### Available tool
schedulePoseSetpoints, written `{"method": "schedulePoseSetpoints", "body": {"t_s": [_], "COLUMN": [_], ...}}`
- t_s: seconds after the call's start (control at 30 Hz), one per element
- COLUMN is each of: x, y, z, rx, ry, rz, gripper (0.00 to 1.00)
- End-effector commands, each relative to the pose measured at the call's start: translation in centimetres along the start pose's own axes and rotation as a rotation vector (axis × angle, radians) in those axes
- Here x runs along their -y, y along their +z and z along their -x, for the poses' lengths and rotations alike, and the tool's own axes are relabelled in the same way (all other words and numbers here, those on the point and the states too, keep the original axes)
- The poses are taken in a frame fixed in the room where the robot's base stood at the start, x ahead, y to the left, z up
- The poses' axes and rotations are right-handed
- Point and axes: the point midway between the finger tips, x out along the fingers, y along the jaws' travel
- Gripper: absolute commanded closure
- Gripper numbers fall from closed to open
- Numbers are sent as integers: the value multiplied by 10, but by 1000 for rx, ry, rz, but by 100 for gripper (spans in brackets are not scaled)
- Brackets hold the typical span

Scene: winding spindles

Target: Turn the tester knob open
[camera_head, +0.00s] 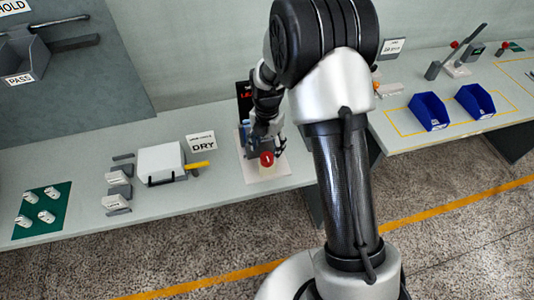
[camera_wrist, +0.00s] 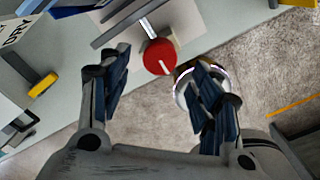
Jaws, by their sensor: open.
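The tester knob (camera_wrist: 160,57) is a round red disc with a white line across it, on the tester at the front of a white base plate (camera_head: 268,171). In the head view the red knob (camera_head: 266,159) shows just below my gripper (camera_head: 268,146). In the wrist view my gripper (camera_wrist: 160,85) is open, with one finger on each side of the knob and nothing held between them. The fingers look apart from the knob. Much of the tester body is hidden behind my arm and gripper in the head view.
A green mat (camera_head: 43,210) with white parts lies at far left. Blue bins (camera_head: 429,111) stand on the right bench. The bench's front edge is close to the tester.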

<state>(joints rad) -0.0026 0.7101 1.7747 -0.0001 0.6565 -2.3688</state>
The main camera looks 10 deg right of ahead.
Motion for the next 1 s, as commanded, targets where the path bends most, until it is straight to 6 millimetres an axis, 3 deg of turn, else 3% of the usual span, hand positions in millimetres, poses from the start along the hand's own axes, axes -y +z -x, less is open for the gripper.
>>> {"method": "schedulePoseSetpoints", "body": {"t_s": [0.1,0.33,1.0], "x": [-1,0,1], "y": [1,0,-1], "z": [26,56,65], "rx": [3,2,4], "ry": [3,1,4], "rz": [0,0,-20], "gripper": [42,42,42]}}
